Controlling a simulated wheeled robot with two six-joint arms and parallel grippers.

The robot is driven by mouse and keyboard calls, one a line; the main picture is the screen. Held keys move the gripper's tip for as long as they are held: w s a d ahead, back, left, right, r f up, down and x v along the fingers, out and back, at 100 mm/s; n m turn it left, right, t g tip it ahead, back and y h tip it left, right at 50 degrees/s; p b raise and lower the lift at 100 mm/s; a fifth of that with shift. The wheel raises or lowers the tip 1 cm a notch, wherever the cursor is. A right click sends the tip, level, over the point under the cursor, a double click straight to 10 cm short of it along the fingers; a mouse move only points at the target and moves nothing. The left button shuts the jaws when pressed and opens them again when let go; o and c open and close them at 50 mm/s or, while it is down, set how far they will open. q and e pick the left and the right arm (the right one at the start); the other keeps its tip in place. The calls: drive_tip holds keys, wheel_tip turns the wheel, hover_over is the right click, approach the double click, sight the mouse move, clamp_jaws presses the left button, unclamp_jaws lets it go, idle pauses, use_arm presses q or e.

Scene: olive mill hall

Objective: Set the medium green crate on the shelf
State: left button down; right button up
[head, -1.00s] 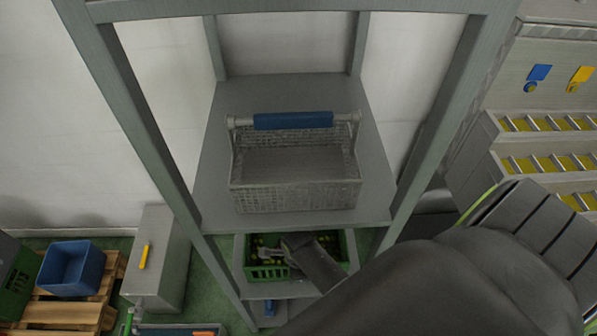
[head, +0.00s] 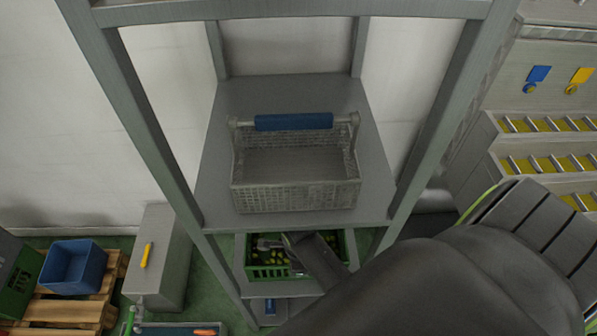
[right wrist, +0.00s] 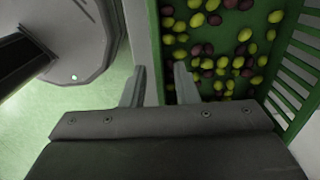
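A green crate (head: 268,272) holding green and dark olives sits on a lower board of the grey shelf (head: 215,215). The shelf's board above and my right arm hide part of it. My right gripper (head: 264,243) is over the left part of the crate. In the right wrist view the fingers of this gripper (right wrist: 160,82) are apart, near a side wall of the crate (right wrist: 155,45). The right finger is on the olive side, the left finger on the outer side. I cannot tell whether they touch the wall. My left gripper is not in view.
A wire basket (head: 296,196) with a blue handle stands on the board above the crate. Shelf posts (head: 440,120) rise on both sides. At the left are a grey box (head: 165,265), a blue bin (head: 70,267) on a pallet (head: 62,310) and a dark green crate (head: 15,280).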

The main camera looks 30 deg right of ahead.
drive_tip(key=shift+r, duration=1.5)
